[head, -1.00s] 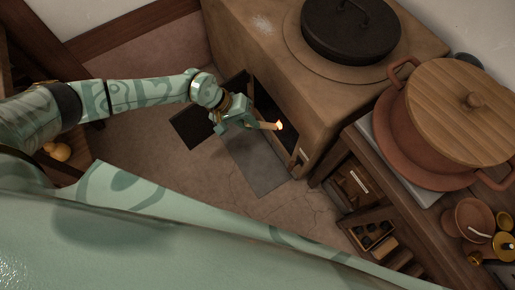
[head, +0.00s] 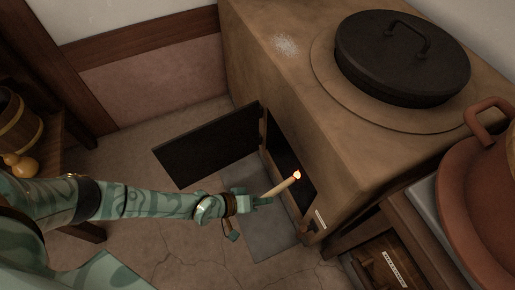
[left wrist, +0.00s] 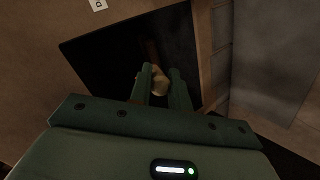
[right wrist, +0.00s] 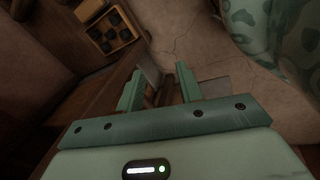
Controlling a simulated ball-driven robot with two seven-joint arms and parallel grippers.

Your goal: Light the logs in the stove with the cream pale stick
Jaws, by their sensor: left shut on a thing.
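The brown stove (head: 300,110) stands at the upper right in the head view, its dark front opening (head: 287,158) uncovered and its black door (head: 207,145) swung out to the left. My left gripper (head: 258,198) is shut on the cream pale stick (head: 281,186), whose far tip glows and lies in front of or just at the opening; I cannot tell which. In the left wrist view the stick's end (left wrist: 158,82) shows between the fingers (left wrist: 165,85), against the dark opening. The logs are not clearly visible in the dark. My right gripper (right wrist: 158,88) is open and empty.
A black lidded pot (head: 402,58) sits on the stove top. At the right, a bench carries a terracotta pot (head: 475,210). A grey plate (head: 265,235) lies on the floor before the opening. A wooden bucket (head: 18,125) stands at the far left.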

